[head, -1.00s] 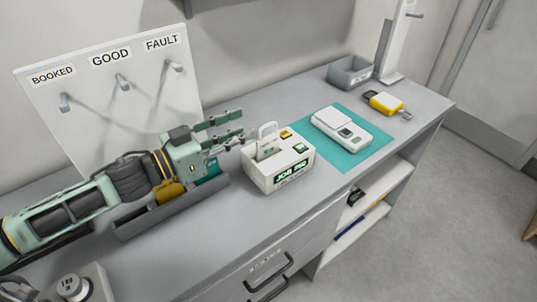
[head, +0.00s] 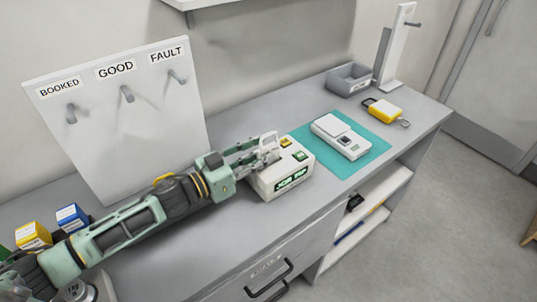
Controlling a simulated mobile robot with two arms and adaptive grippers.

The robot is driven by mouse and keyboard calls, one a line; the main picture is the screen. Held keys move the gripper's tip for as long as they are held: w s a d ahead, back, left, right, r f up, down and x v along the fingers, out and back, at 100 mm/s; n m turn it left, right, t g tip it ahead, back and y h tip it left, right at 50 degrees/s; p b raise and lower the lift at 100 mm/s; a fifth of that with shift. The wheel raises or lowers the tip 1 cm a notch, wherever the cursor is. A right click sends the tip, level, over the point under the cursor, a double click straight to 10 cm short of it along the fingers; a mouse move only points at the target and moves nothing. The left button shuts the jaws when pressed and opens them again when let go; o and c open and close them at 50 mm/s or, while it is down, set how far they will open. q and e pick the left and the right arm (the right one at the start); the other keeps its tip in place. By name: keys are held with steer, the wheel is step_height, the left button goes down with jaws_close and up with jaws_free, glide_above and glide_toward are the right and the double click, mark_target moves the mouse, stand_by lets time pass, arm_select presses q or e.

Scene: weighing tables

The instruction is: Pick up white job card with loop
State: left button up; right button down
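The white job card (head: 268,139) with its loop stands up out of the white job box (head: 285,180), which has green labels and sits mid-counter. My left gripper (head: 266,152) reaches in from the left, with its fingertips at the card just above the box top. The fingers overlap the card in this view, and I cannot tell whether they are closed on it. The card's lower part is hidden by the fingers and the box. My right gripper is not in view.
A white board (head: 125,110) with hooks marked BOOKED, GOOD and FAULT stands behind my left arm. To the right are a white scale (head: 341,137) on a teal mat (head: 371,151), a yellow padlock-like item (head: 383,110) and a grey bin (head: 349,79). Yellow (head: 33,236) and blue (head: 72,217) boxes stand at left.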

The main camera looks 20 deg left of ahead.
arm_select(q)
steer(key=shift+x, duration=0.95)
steer(key=shift+s, duration=0.1)
steer(key=shift+c, duration=0.3)
jaws_close()
steer(key=shift+r, duration=0.1)
